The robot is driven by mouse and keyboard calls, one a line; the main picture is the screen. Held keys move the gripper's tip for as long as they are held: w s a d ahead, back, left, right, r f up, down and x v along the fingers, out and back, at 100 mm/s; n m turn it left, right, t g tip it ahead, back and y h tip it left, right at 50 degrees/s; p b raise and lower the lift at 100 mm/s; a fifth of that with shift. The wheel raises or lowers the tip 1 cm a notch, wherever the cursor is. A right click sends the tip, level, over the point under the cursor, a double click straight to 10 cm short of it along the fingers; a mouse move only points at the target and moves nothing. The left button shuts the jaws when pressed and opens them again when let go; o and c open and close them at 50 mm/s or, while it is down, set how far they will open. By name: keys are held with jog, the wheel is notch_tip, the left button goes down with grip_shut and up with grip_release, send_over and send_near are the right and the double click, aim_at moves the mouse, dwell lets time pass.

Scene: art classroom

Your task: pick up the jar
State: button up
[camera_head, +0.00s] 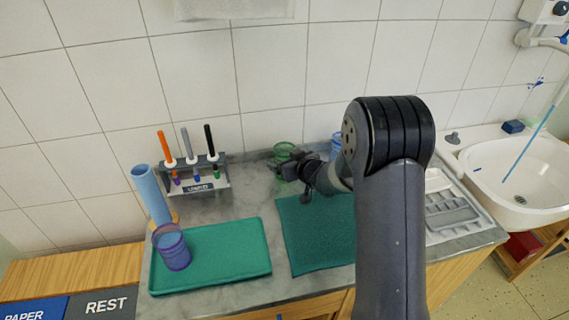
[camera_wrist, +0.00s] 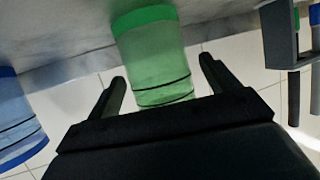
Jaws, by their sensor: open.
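A green see-through jar (camera_head: 284,150) stands at the back of the counter by the tiled wall. In the wrist view the green jar (camera_wrist: 155,60) appears upside down, with dark lines around it. My gripper (camera_head: 280,170) is open in front of it, with one finger on each side (camera_wrist: 162,72). Gaps show between the fingers and the jar. A blue jar (camera_head: 336,146) stands to the right, partly hidden by my arm; it shows at the left of the wrist view (camera_wrist: 18,120). A purple see-through cup (camera_head: 172,248) stands on the green tray (camera_head: 225,250).
A marker rack (camera_head: 205,185) stands left of my gripper, and its edge shows in the wrist view (camera_wrist: 283,40). A blue roll (camera_head: 150,193) stands behind the tray. A dark green mat (camera_head: 315,245) lies in front. A grey-white tray (camera_head: 450,212) and sink (camera_head: 515,180) are right.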

jog(key=shift+w+a+f, duration=0.25)
jog(key=shift+w+a, duration=0.05)
jog(key=shift+w, duration=0.25)
jog(key=shift+c, duration=0.3)
jog(key=c, duration=1)
